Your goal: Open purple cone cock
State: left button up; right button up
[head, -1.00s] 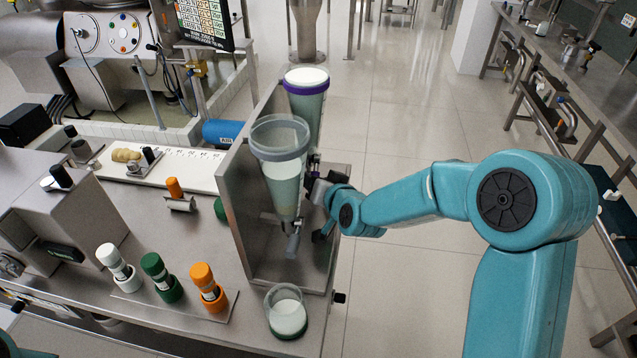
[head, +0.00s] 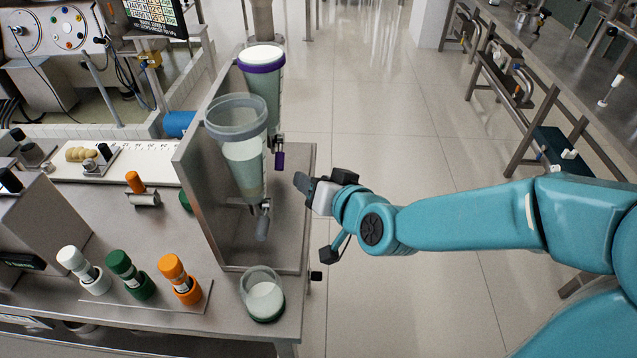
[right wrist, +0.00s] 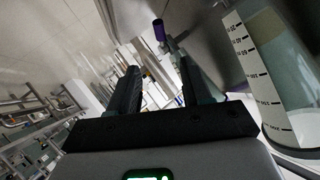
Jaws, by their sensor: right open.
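The purple-rimmed cone (head: 264,90) stands upright at the back of the metal stand, holding pale greenish liquid. Its cock has a purple handle (head: 280,160) that hangs straight down; the valve body and the cone's lower end are partly hidden by the front cone. My right gripper (head: 304,183) is open and empty, just right of and slightly below the purple handle, apart from it in the head view. In the right wrist view the purple handle tip (right wrist: 159,29) shows beyond the open fingers (right wrist: 155,62). My left gripper is out of view.
A grey-rimmed cone (head: 243,165) with a grey cock handle (head: 263,224) stands in front on the same metal stand (head: 205,190). A beaker (head: 264,297) of pale liquid sits at the bench's front corner. Floor to the right of the bench is clear.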

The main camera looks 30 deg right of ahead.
jog(key=shift+s+r, duration=0.15)
jog(key=shift+s, duration=0.2)
